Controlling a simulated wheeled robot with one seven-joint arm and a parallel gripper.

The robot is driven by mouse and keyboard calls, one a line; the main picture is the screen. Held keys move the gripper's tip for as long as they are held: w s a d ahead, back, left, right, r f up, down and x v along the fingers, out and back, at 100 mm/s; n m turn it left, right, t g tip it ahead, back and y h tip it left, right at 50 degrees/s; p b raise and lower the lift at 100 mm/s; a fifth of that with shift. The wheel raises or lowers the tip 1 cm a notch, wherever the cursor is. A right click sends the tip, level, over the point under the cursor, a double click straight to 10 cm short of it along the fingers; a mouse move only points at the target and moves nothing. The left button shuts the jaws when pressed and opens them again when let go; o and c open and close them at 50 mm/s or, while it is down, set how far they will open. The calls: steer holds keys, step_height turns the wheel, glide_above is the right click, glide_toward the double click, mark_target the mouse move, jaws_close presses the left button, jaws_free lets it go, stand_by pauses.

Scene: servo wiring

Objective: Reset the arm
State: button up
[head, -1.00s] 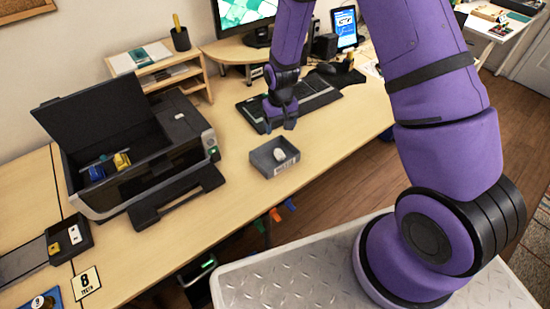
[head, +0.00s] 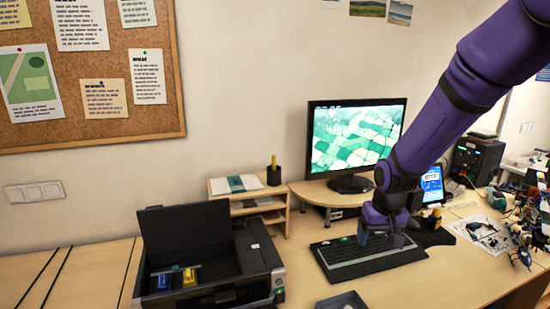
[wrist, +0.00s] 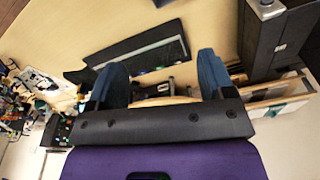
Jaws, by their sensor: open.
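My purple arm comes in from the upper right in the head view. My gripper (head: 382,232) hangs in the air over the right part of the black keyboard (head: 345,262). In the wrist view my gripper (wrist: 163,75) shows two blue fingers spread wide apart, with nothing held between them. The keyboard (wrist: 150,50) lies beyond the fingers in that view.
A black printer (head: 205,262) with its lid up stands at the left, with blue and yellow items inside. A monitor (head: 355,135) is behind. A grey tray (head: 342,301) sits at the front edge of view. Desk right of the tray (head: 440,280) is clear.

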steer(key=s+d+r+t, duration=0.1)
steer(key=s+r, duration=0.5)
steer(key=r, duration=0.2)
steer(key=s+d+r+t, duration=0.1)
steer(key=s+d+r, duration=0.1)
steer(key=s+r, duration=0.45)
steer(key=s+d+r, duration=0.1)
steer(key=s+r, duration=0.3)
steer(key=s, duration=0.3)
steer(key=s+r+t, duration=0.1)
steer(key=s+r, duration=0.3)
steer(key=s, duration=0.3)
steer(key=shift+d+t, duration=0.3)
steer(key=shift+d, duration=0.05)
steer(key=shift+o, duration=0.3)
